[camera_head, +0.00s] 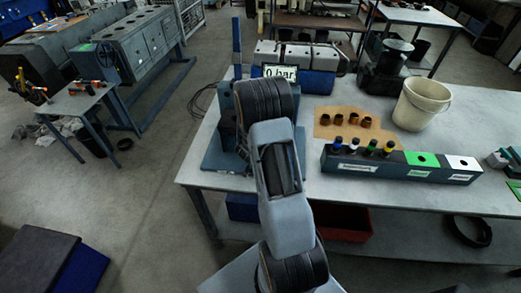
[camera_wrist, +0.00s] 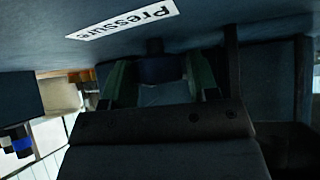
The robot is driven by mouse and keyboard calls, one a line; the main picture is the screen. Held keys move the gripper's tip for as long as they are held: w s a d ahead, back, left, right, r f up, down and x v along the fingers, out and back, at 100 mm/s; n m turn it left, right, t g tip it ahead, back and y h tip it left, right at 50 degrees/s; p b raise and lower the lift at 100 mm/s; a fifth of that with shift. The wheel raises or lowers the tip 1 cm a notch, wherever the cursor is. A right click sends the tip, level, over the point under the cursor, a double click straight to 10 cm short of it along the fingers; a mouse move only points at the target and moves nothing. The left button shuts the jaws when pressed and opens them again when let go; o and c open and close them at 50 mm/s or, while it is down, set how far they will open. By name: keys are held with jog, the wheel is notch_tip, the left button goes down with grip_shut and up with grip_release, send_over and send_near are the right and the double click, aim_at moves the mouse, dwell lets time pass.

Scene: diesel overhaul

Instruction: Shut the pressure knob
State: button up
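The pressure knob (camera_wrist: 158,68) is a dark blue round knob under the panel, just below an upside-down white "Pressure" label (camera_wrist: 122,20) in the wrist view. My gripper (camera_wrist: 160,80) has one green finger on each side of the knob. The fingers stand apart with the knob between them; whether they touch it is too dark to tell. In the head view my arm covers the knob and my gripper. A display (camera_head: 280,72) behind my arm reads "0 bar".
The grey workbench (camera_head: 470,200) carries a dark block with coloured pieces (camera_head: 400,165), a cream bucket (camera_head: 422,103) and a brown mat (camera_head: 325,127) with several small brown parts. A dark upright post (camera_wrist: 231,65) stands right of the knob in the wrist view. Open floor lies left of the bench.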

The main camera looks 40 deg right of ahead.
jog(key=shift+o, duration=1.2)
jog(key=p+v, duration=0.2)
jog(key=v, duration=1.1)
jog(key=shift+s+a+r, duration=0.2)
jog(key=shift+a+r, duration=0.05)
jog(key=shift+a, duration=0.05)
